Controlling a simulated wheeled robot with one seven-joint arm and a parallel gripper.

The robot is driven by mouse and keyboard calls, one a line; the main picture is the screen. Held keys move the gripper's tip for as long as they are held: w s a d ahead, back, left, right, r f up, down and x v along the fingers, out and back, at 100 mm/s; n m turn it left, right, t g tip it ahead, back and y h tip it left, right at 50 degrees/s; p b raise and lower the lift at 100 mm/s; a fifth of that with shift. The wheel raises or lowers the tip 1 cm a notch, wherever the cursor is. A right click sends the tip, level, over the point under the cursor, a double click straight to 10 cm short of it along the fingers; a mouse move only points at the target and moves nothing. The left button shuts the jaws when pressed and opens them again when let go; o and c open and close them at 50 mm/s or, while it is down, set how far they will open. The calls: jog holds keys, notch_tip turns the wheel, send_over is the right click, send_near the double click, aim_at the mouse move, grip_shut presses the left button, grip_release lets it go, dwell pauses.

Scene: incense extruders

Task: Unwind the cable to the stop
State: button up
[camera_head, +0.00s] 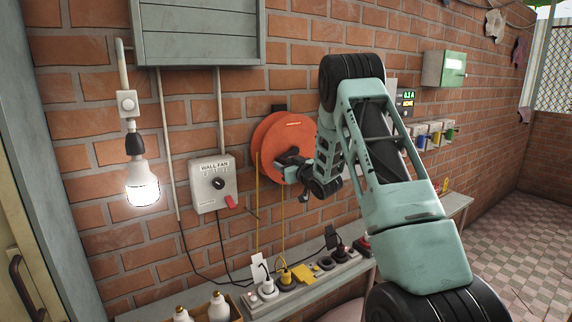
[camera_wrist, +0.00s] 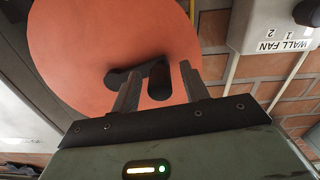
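The orange cable reel (camera_head: 285,138) is mounted on the brick wall and fills much of the wrist view (camera_wrist: 90,40). A yellow cable (camera_head: 257,205) hangs from it toward the power strip below, with a yellow plug (camera_head: 286,278) at the strip. My gripper (camera_head: 293,168) is in front of the reel's face. In the wrist view, my gripper (camera_wrist: 159,70) has its two fingers apart, on either side of the reel's dark crank handle (camera_wrist: 159,82). Gaps show between the handle and both fingers. I cannot see a stop mark.
A grey wall fan switch box (camera_head: 212,184) with a red lever is left of the reel. A lit bulb (camera_head: 142,187) hangs farther left. The power strip (camera_head: 310,275) with plugs lies on a shelf below. A green box (camera_head: 444,69) is on the wall to the right.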

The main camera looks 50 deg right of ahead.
grip_shut()
jog(key=shift+f, duration=0.1)
jog(key=s+d+f+n+b, duration=0.1)
jog(key=d+f+n+b, duration=0.4)
jog(key=n+b, duration=1)
jog(key=shift+s+d+f+b, duration=0.3)
jog(key=shift+d+b, duration=0.75)
jog(key=shift+b, duration=5.3)
jog(key=shift+s+r, duration=0.1)
jog(key=shift+s, duration=0.05)
jog(key=shift+o, duration=0.4)
grip_release()
jog(key=shift+r, duration=0.1)
